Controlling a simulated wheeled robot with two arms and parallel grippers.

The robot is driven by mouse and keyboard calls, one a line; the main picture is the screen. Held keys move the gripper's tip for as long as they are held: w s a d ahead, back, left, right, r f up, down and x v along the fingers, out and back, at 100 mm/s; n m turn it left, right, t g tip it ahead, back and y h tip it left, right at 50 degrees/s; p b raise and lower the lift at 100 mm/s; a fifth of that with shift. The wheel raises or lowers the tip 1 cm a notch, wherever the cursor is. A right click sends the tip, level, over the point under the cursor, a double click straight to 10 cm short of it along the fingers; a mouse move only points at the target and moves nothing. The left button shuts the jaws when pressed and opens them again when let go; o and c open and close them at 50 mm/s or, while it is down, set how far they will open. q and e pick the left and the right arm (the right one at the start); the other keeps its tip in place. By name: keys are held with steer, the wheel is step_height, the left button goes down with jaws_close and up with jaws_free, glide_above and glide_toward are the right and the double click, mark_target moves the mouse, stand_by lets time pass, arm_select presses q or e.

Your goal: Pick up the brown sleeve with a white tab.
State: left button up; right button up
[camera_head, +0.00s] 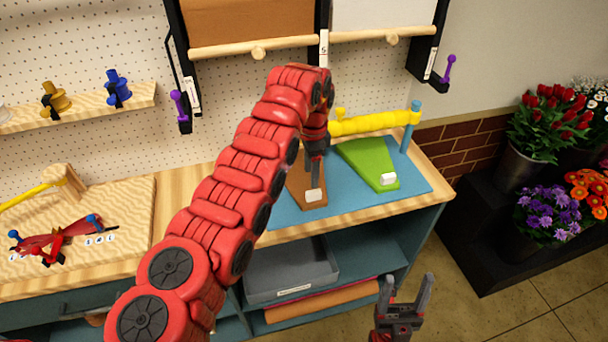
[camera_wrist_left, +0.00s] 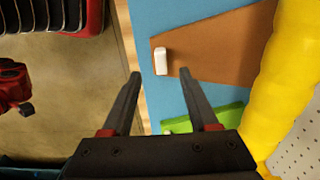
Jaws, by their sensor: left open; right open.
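The brown sleeve (camera_head: 299,182) lies flat on the blue mat, partly hidden by my left arm and gripper. Its white tab (camera_head: 315,195) is at its near end. In the left wrist view the brown sleeve (camera_wrist_left: 220,45) and its white tab (camera_wrist_left: 160,61) are clear. My left gripper (camera_head: 315,178) points down above the sleeve, open and empty. In the left wrist view its fingertips (camera_wrist_left: 160,73) appear on either side of the tab; I cannot tell the height gap. My right gripper (camera_head: 405,285) is open and empty, in front of the bench, low at the right.
A green sleeve (camera_head: 366,160) with a white tab lies right of the brown one on the blue mat (camera_head: 415,183). A yellow roll (camera_head: 370,122) on a blue post stands behind. Below is a shelf with a grey tray (camera_head: 290,272). Flower buckets stand at the right.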

mark_target(311, 192)
arm_select(q)
steer(key=shift+s+f, duration=0.15)
steer(key=shift+f, duration=0.3)
steer(key=shift+f+p, duration=0.3)
steer(key=shift+f, duration=0.55)
step_height(311, 192, down, 4)
steer(key=p, duration=0.2)
steer(key=shift+f+p, duration=0.1)
steer(key=shift+p, duration=0.3)
steer(key=shift+w+f, duration=0.25)
steer(key=shift+f, duration=0.05)
jaws_close()
